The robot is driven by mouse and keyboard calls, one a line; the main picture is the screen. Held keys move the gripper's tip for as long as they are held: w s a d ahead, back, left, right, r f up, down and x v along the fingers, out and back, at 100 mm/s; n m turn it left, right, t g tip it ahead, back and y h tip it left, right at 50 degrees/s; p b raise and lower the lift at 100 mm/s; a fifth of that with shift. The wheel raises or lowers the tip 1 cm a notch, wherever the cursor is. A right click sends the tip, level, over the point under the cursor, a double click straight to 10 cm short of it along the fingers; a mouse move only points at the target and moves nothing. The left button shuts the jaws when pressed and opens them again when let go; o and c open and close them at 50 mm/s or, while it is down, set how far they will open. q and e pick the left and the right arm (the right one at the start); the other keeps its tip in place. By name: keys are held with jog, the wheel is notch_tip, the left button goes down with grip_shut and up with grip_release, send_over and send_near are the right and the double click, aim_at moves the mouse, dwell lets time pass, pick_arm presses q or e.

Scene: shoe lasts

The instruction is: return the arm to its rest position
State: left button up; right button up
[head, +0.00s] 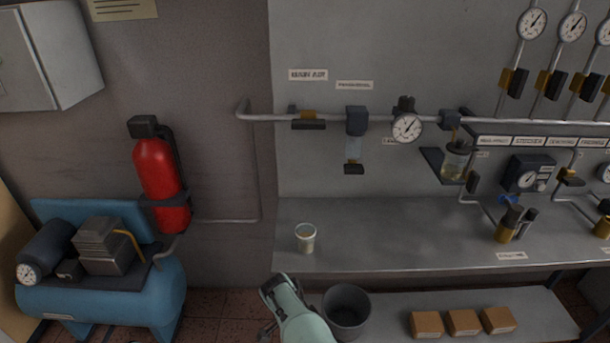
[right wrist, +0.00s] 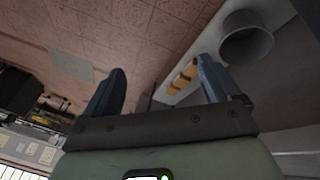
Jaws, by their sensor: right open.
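My right gripper (right wrist: 158,85) shows in the right wrist view with its two blue-grey fingers spread wide and nothing between them. Beyond the fingers are the tiled floor, the grey bin and the low shelf with boxes. In the head view a pale green link of my arm (head: 301,318) comes in from the bottom edge, in front of the bench and left of the bin; the fingers cannot be made out clearly there. My left gripper is not in view.
A grey bin (head: 346,307) stands close right of my arm link; it also shows in the right wrist view (right wrist: 247,42). A cup (head: 306,237) is on the bench (head: 400,232) near its left end. Boxes (head: 464,322) lie on the lower shelf. A blue compressor (head: 110,290) stands left.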

jog(key=s+d+f+n+g+y, duration=0.1)
jog(key=s+d+f+n+y, duration=0.2)
jog(key=f, duration=0.4)
jog(key=s+d+f+p, duration=0.1)
jog(key=s+d+f, duration=0.2)
jog(key=s+f, duration=0.3)
jog(key=s+d+f+n+g+y, duration=0.1)
jog(key=s+d+f+n+y, duration=0.1)
jog(key=s+d+f, duration=0.35)
jog(key=s+a+f+n+t+y, duration=0.1)
jog(key=s+f, duration=0.1)
jog(key=s, duration=0.5)
jog(key=s+f+n+y+p, duration=0.1)
jog(key=s+y, duration=0.1)
jog(key=s, duration=0.4)
jog(key=shift+s+a+f+t, duration=0.35)
jog(key=shift+s+t, duration=0.05)
